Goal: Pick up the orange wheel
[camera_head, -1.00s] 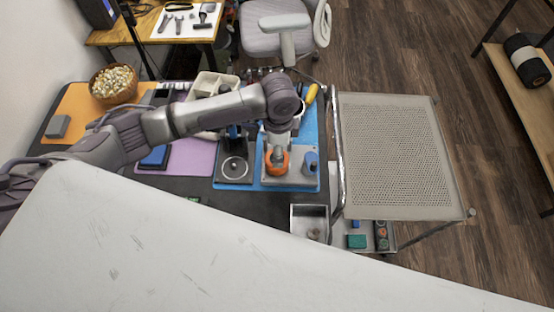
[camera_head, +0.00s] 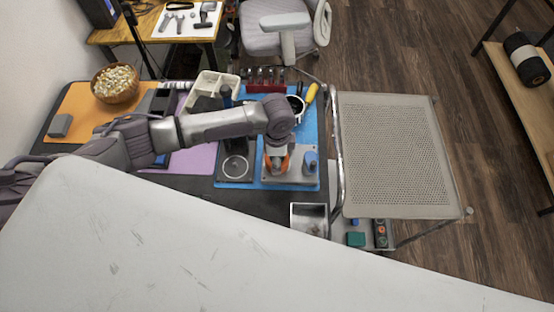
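The orange wheel (camera_head: 287,165) is at the grey metal plate on the blue mat. My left gripper (camera_head: 277,163) points down over the wheel and hides its middle. Orange shows on both sides of the gripper. The fingertips are too small and covered to tell whether they are open or shut on the wheel. I cannot tell whether the wheel touches the plate. My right gripper is not in view.
A blue knob (camera_head: 310,161) stands on the plate right beside the wheel. A dark fixture with a ring (camera_head: 235,168) is to the left. A yellow-handled tool (camera_head: 311,93) lies behind. A metal bin (camera_head: 308,218) is in front, and a perforated cart top (camera_head: 392,155) is right.

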